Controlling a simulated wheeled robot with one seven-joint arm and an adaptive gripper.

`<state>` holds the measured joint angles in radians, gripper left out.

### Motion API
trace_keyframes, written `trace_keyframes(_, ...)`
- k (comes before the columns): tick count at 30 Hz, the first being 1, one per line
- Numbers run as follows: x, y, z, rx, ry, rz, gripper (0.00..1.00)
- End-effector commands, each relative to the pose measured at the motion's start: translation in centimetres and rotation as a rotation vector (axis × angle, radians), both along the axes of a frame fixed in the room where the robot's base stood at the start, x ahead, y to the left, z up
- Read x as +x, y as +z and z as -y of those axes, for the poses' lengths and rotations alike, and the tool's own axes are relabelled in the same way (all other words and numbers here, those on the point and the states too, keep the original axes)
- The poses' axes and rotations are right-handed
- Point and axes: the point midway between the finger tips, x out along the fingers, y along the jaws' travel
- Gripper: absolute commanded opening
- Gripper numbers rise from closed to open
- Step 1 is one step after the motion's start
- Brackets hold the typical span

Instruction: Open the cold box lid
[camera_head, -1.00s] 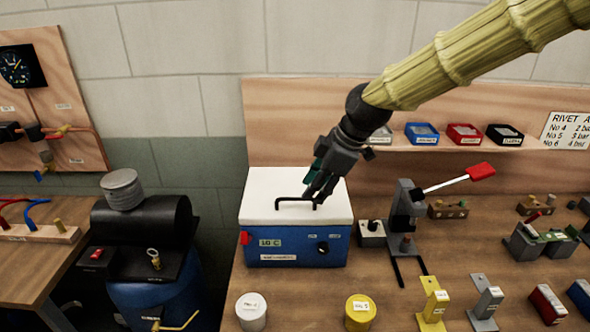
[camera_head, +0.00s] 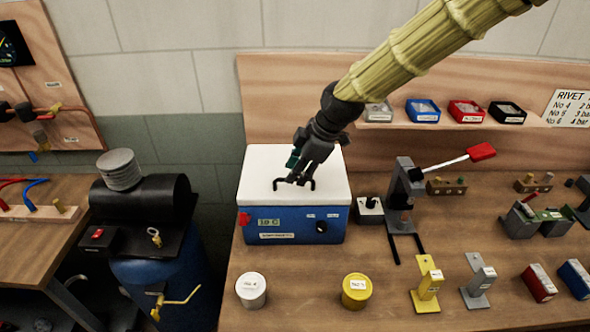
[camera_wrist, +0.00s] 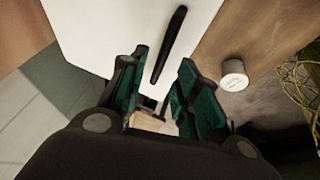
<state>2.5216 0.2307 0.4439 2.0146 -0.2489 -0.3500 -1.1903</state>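The cold box (camera_head: 290,222) is a blue box with a closed white lid (camera_head: 312,162). A dark bar handle (camera_head: 311,184) stands on the lid. My gripper (camera_head: 293,183) is at the handle, over its left and middle part, and hides some of it. In the wrist view the handle (camera_wrist: 169,45) runs from the top of the picture down toward the space between the green-padded fingers of my gripper (camera_wrist: 163,80). The fingers are apart. I cannot tell whether they touch the handle.
A white can (camera_head: 251,290) and a yellow can (camera_head: 356,290) stand in front of the box. A lever press (camera_head: 404,195) with a red-handled lever is close on the right. A shelf with small bins (camera_head: 422,111) is behind.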

Motion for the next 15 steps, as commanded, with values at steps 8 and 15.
trace_keyframes(8,0.3,-1.5,-0.6,0.000,0.000,0.000,0.32)
trace_keyframes(15,0.3,-1.6,-0.7,0.000,0.000,0.001,0.32)
